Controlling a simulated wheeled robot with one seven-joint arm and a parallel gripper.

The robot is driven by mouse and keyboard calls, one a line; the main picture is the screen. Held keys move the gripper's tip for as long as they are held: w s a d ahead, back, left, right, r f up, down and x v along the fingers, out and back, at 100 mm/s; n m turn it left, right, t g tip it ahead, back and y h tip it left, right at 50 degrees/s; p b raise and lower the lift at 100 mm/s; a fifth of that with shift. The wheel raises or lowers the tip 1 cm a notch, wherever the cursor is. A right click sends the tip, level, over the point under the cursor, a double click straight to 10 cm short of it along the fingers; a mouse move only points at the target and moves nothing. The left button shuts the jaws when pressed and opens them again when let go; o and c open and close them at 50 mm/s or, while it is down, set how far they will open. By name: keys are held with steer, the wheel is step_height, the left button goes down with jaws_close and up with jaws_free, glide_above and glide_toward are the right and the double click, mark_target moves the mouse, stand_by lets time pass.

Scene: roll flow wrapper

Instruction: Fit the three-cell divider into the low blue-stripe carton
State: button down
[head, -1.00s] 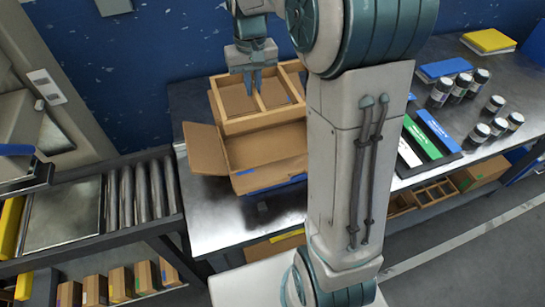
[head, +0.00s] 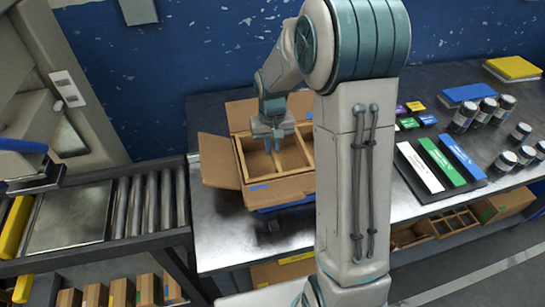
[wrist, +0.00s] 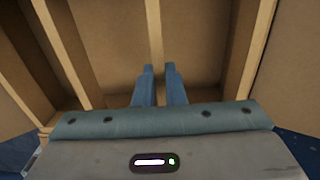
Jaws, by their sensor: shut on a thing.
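The brown carton (head: 222,178) stands open on the metal table in the head view, its flaps folded out and a blue stripe on its near side. The tan divider (head: 291,152) is down within the carton's opening, its walls roughly level with the rim. Whether it touches the bottom cannot be told. My gripper (head: 274,148) is shut on a wall of the divider. In the wrist view, my fingers (wrist: 159,84) close on the middle wall of the divider (wrist: 153,30), with carton board around it. My arm hides the carton's right end in the head view.
A roller conveyor (head: 155,200) lies left of the table. To the right are a tray of coloured strips (head: 440,165), small label stacks (head: 412,115), several jars (head: 487,112) and blue and yellow pads (head: 513,68). Other dividers and cartons sit on the lower shelf (head: 455,222).

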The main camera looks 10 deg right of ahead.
steer(key=shift+f, duration=2.4)
steer(key=shift+f+b, duration=0.35)
steer(key=shift+f, duration=0.1)
steer(key=c, duration=1.5)
jaws_free()
steer(key=shift+r, duration=0.1)
steer(key=shift+r, duration=0.1)
